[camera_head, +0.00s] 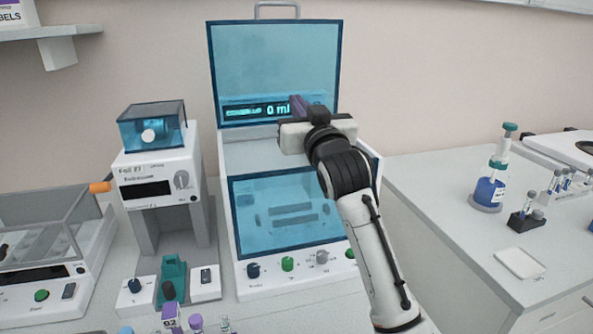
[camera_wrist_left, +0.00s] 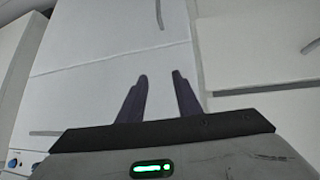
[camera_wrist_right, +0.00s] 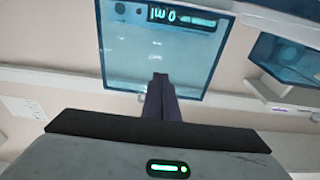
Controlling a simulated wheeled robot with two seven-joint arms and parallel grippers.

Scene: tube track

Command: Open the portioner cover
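The portioner (camera_head: 238,152) is the white machine in the middle of the bench. Its clear blue cover (camera_head: 273,62), with a metal handle (camera_head: 277,6) on its top edge, stands upright at the back. A display reading "0 ml" (camera_head: 255,111) shows through the cover's lower part. My right gripper (camera_head: 298,104) is in front of the cover's lower right; its fingers overlap the display. In the right wrist view its fingers (camera_wrist_right: 161,98) are together with nothing seen between them, pointing at the cover (camera_wrist_right: 150,62). My left gripper (camera_wrist_left: 159,82) shows only in its wrist view, open and empty before white cabinet fronts.
A second blue panel (camera_head: 285,215) lies on the portioner's front above several knobs. A machine with a blue box (camera_head: 155,125) and a clear-lidded device (camera_head: 40,225) stand left. A blue-filled bottle (camera_head: 489,190), a tube rack (camera_head: 526,220) and a white tray (camera_head: 519,262) stand right.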

